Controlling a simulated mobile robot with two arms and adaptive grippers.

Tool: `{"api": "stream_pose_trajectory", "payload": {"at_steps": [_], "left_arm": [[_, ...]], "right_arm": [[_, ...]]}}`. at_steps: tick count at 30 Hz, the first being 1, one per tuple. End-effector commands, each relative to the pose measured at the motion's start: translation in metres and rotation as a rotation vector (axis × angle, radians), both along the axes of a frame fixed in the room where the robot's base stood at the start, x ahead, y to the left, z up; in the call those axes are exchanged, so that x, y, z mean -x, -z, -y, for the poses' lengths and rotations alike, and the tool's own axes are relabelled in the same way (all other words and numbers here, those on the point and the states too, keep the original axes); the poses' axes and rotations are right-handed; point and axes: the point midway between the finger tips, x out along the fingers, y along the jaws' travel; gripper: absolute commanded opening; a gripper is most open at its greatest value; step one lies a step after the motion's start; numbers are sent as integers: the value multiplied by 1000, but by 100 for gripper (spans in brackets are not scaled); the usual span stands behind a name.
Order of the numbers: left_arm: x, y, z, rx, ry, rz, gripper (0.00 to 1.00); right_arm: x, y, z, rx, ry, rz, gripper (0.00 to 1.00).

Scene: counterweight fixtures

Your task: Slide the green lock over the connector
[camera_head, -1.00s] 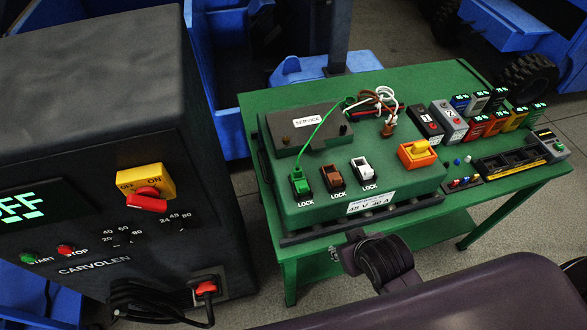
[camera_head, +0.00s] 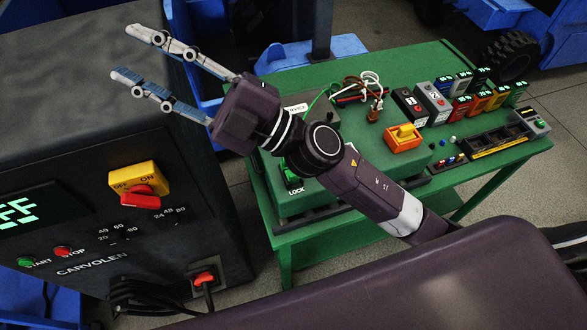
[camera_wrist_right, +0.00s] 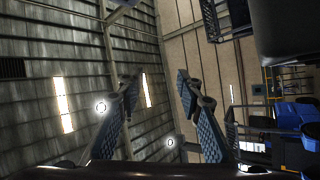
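The green lock (camera_head: 291,174) sits at the front left of the green box (camera_head: 297,207) on the green table. My right forearm passes over the box and partly covers the lock. A green wire (camera_head: 318,101) shows behind my wrist. The connector at the green lock cannot be made out clearly. My right gripper (camera_head: 122,53) is open and empty, up and left of the box, in front of the dark cabinet. Its spread fingers also show in the right wrist view (camera_wrist_right: 158,84), with nothing between them. My left gripper is not in view.
The dark cabinet (camera_head: 80,130) with a yellow-red switch (camera_head: 137,184) stands left of the table. Several small modules (camera_head: 470,97) line the table's right side.

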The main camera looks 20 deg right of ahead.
Motion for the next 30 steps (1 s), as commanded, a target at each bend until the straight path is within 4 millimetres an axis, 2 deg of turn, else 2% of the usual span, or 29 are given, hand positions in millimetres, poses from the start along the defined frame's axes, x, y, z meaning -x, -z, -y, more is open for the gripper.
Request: {"api": "stream_pose_trajectory", "payload": {"at_steps": [1, 3, 5, 8, 10, 12, 14, 15, 17, 18, 21, 24, 27, 30], "left_arm": [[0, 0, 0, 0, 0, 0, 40], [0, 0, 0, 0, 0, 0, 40], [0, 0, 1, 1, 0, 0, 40], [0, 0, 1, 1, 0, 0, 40], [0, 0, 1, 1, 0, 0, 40], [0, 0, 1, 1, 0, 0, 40], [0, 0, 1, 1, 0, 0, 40], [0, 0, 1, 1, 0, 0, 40], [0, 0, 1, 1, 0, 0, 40], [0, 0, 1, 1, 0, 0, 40], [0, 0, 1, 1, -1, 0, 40], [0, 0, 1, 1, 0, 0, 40], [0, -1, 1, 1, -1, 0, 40], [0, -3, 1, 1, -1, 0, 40]], "right_arm": [[20, 4, -22, 89, -87, 87, 33], [49, 22, -47, 227, -213, 189, 33], [70, 47, -63, 363, -315, 264, 33], [92, 101, -72, 618, -464, 356, 33], [97, 145, -64, 816, -550, 394, 33], [93, 188, -44, 1029, -618, 410, 33], [82, 222, -18, 1220, -659, 402, 33], [72, 242, 3, 1349, -679, 388, 33], [55, 265, 40, 1538, -691, 350, 33], [43, 275, 65, 1653, -691, 318, 33], [16, 287, 124, 1901, -667, 224, 33], [-1, 287, 168, 2066, -634, 139, 33], [-10, 285, 192, 2154, -611, 85, 33], [-12, 287, 201, 2182, -605, 64, 33]]}}
